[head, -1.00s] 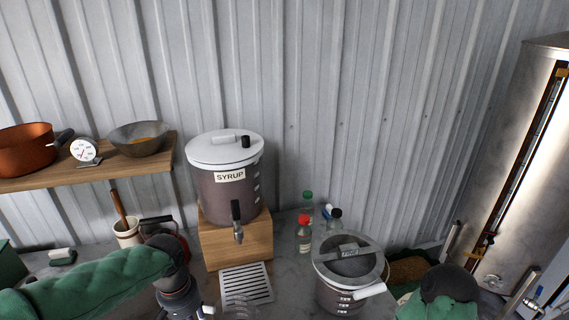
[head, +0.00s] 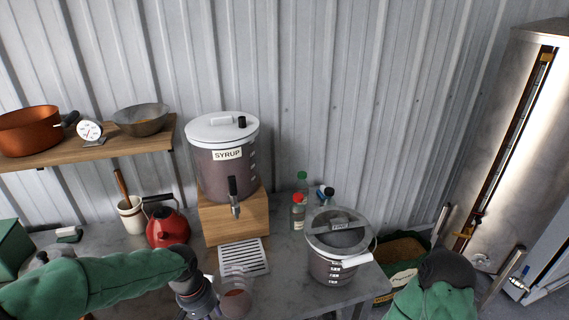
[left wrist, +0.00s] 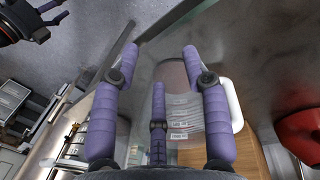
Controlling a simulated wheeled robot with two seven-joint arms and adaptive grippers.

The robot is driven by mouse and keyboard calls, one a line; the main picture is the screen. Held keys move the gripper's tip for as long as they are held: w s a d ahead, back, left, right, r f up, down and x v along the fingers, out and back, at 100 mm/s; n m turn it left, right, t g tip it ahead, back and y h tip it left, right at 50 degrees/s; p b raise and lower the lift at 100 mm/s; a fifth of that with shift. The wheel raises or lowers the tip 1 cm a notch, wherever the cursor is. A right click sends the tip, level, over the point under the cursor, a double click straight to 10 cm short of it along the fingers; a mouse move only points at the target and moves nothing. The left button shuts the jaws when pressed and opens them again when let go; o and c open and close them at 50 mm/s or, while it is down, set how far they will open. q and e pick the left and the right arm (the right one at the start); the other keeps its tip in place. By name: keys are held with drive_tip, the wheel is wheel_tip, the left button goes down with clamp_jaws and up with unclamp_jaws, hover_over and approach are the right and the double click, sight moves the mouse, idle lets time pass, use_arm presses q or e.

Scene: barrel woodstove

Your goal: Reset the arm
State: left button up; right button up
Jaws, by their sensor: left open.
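My left arm, in a green sleeve, comes in from the left in the head view. My left gripper (left wrist: 165,75) has its purple fingers spread open in the left wrist view; in the head view it is cut by the lower edge. A clear jug (head: 236,300) with reddish-brown liquid stands right beside it. The jug's white handle (left wrist: 235,105) shows in the left wrist view, where the jug lies beyond the open fingers; contact is unclear. My right arm shows at lower right in the head view. A dark gripper, seemingly my right one (left wrist: 40,20), is partly visible in the left wrist view.
A syrup dispenser (head: 222,170) stands on a wooden block (head: 240,222) behind a drip grate (head: 243,257). A red kettle (head: 167,229) is left of it. Small bottles (head: 298,212) and a lidded filter bucket (head: 333,262) stand right. A metal unit (head: 505,150) is far right.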

use_arm(q)
drive_tip(key=s+d+f+h+b, duration=0.1)
drive_tip(key=s+d+f, duration=0.2)
drive_tip(key=f, duration=0.7)
drive_tip(key=s+d+f+n+b, duration=0.1)
drive_tip(key=s+d+f, duration=0.2)
drive_tip(key=f, duration=0.7)
drive_tip(key=s+d+f+h, duration=0.1)
drive_tip(key=s+d+f, duration=0.2)
drive_tip(key=f, duration=0.7)
drive_tip(key=shift+s+f+n+h+b, duration=0.3)
drive_tip(key=shift+s+f+n+b, duration=0.1)
drive_tip(key=shift+s, duration=1)
